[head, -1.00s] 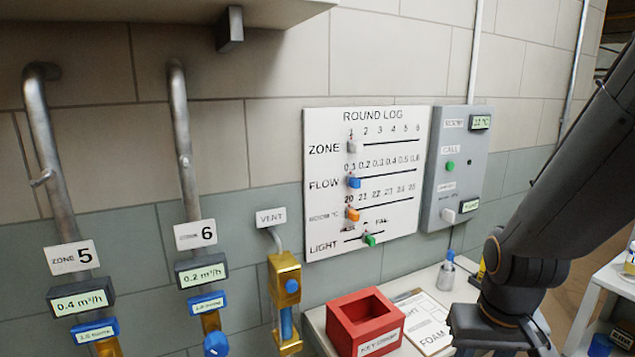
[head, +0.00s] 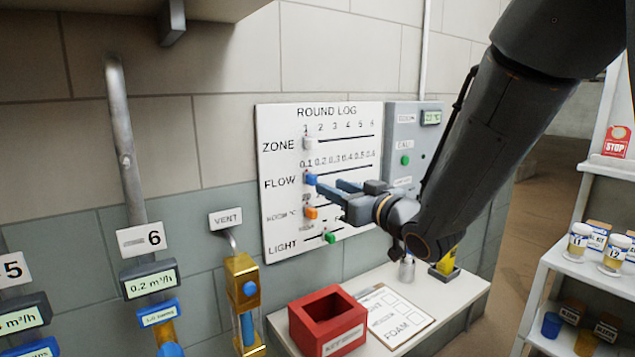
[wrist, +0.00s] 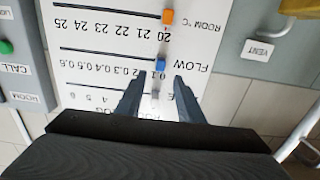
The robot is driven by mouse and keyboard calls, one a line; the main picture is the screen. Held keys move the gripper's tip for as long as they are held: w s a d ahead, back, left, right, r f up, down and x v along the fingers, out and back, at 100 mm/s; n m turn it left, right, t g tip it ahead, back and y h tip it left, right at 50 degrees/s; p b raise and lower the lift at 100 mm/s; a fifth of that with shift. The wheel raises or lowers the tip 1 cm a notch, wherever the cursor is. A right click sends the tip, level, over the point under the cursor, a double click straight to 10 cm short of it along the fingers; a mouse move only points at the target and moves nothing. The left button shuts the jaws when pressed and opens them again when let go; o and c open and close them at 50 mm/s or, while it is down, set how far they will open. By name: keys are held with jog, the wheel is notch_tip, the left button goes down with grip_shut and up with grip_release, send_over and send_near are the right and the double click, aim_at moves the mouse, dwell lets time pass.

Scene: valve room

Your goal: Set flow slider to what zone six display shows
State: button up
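The zone 6 display (head: 151,281) reads 0.2 m³/h in the head view. The round log board (head: 275,237) hangs on the wall. Its blue flow slider (head: 311,179) stands at the left end of its row, by the 0.1 mark. My gripper (head: 331,185) is in front of the board with its fingers toward the blue slider. In the wrist view, where the board appears upside down, the flow slider (wrist: 160,64) lies just beyond and between the two spread fingertips (wrist: 159,78). The gripper is open and empty.
The white zone slider (head: 309,143) is above, the orange room slider (head: 311,213) and green light slider (head: 330,237) below. A grey call panel (head: 418,160) is right of the board. A red box (head: 327,320) and clipboard (head: 397,315) lie on the shelf underneath.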

aim_at(315, 179)
jog(key=shift+p+x, duration=1)
jog(key=shift+x, duration=2.85)
grip_shut()
